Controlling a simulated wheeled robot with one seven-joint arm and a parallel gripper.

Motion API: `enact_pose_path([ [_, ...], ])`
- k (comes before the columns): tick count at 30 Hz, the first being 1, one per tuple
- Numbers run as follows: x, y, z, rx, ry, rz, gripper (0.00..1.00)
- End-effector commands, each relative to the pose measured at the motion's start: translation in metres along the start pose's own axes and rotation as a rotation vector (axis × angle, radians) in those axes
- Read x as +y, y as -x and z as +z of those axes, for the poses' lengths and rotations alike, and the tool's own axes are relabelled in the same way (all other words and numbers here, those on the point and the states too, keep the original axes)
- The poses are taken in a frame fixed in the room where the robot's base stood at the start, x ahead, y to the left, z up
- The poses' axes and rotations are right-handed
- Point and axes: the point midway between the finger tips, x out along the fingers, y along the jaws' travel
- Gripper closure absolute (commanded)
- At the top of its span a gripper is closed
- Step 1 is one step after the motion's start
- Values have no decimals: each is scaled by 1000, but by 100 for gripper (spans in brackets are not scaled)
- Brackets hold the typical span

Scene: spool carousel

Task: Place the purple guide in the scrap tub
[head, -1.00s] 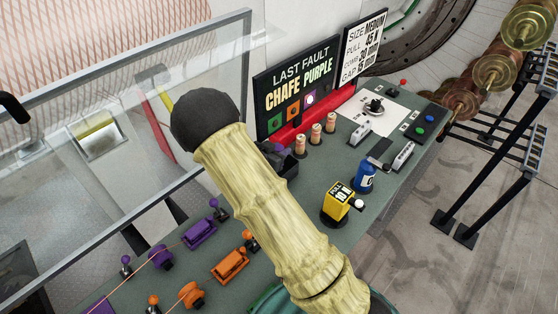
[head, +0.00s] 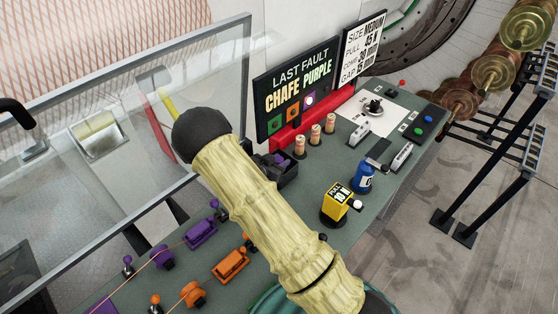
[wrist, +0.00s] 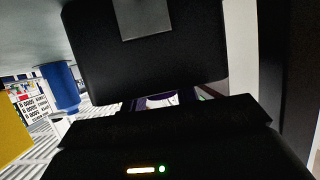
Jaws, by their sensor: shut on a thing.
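My gripper shows in the wrist view (wrist: 165,99), its black jaws shut on a purple piece, the purple guide (wrist: 150,102), of which only a thin part shows. In the head view my pale-sleeved arm crosses the bench and hides most of the gripper.
Purple (head: 201,232) and orange (head: 230,265) fittings with thread occupy the front left. A clear panel (head: 130,140) borders the bench's left side.

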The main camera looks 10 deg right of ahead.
Motion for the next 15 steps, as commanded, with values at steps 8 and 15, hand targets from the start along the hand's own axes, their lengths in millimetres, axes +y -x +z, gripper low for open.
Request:
enact_pose_path([
  [8,0,-1,2,0,0,0,61],
  [15,0,-1,2,0,0,0,49],
])
